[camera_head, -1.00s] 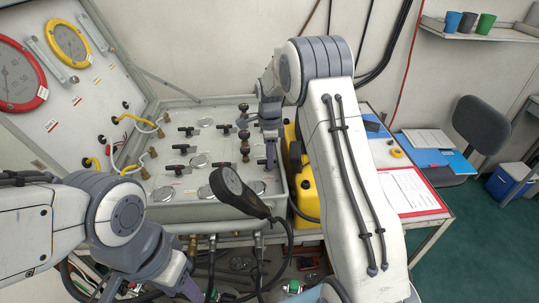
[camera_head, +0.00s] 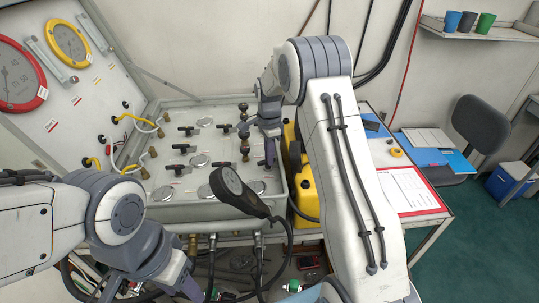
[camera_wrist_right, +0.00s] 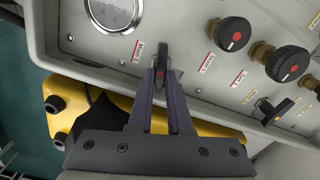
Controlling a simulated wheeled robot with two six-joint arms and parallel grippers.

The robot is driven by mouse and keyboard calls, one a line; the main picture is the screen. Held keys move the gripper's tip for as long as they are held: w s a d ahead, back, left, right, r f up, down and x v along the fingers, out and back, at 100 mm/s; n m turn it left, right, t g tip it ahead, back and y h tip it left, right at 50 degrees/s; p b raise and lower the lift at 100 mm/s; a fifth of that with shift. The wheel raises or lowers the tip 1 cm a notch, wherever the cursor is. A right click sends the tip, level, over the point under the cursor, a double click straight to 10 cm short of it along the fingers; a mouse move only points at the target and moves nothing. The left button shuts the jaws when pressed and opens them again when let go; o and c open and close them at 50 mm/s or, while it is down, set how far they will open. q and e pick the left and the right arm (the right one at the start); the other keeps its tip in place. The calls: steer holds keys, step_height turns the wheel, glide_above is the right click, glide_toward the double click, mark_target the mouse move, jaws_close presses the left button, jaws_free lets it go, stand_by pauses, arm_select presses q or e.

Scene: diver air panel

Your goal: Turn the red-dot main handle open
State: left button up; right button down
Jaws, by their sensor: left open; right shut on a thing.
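The main handle (camera_wrist_right: 160,68), black with a red dot, sits on the grey panel's edge beside a label that seems to read "Main 2". In the right wrist view my right gripper (camera_wrist_right: 163,82) has its two dark fingers closed on this handle, one on each side. The handle points along the fingers, slightly tilted. In the head view my right gripper (camera_head: 270,152) is at the panel's right side, and the arm and wrist hide the handle. My left gripper (camera_head: 188,284) is low in front of the panel, apart from it and only partly visible.
Other black handles (camera_head: 180,169) and round knobs stand on the panel (camera_head: 170,211). In the right wrist view, red-dot knobs (camera_wrist_right: 233,35) and another handle (camera_wrist_right: 275,108) are to the right. A yellow canister (camera_head: 307,192) stands beside the panel.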

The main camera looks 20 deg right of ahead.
steer(key=n, duration=0.7)
steer(key=shift+w+a+r, duration=0.1)
steer(key=n, duration=0.6)
steer(key=shift+w+a+n, duration=0.1)
steer(key=shift+n, duration=0.3)
steer(key=c, duration=0.8)
jaws_free()
steer(key=shift+c, duration=0.2)
